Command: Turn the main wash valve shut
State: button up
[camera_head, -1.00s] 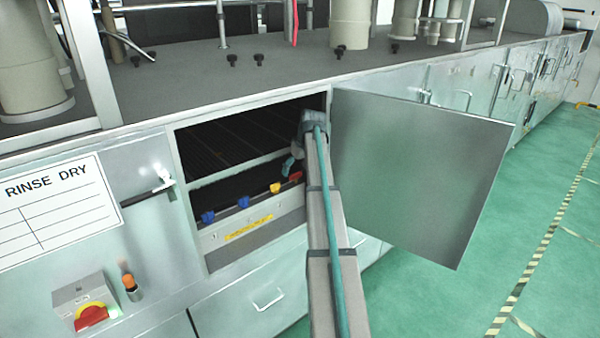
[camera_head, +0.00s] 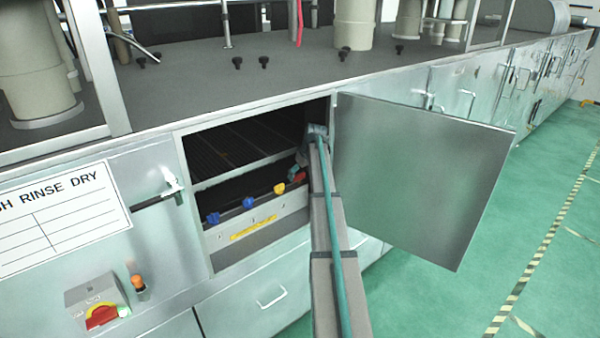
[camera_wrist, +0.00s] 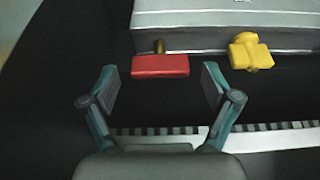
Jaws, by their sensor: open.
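A row of valve handles runs along the lower part of the open cabinet: a red handle (camera_head: 300,177), a yellow handle (camera_head: 280,189) and two blue handles (camera_head: 248,202) (camera_head: 213,218). No readable marking shows which is the main wash valve. In the wrist view the red handle (camera_wrist: 160,65) lies crosswise just beyond my open gripper (camera_wrist: 160,86), roughly centred between the fingertips. A brass stem shows behind it. The yellow handle (camera_wrist: 250,52) is right of the fingers. In the head view my gripper (camera_head: 297,168) is inside the cabinet by the red handle, partly hidden by my arm.
The cabinet door (camera_head: 420,180) stands wide open right of my arm. A slatted shelf (camera_head: 240,145) lies above the handles. A yellow label strip (camera_head: 253,228) is on the panel below them. A red-and-yellow switch (camera_head: 102,316) is on the front at lower left.

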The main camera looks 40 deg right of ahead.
jog(key=shift+w+f, duration=0.1)
jog(key=shift+f, duration=0.2)
jog(key=c, duration=1.2)
jog(key=shift+o, duration=0.3)
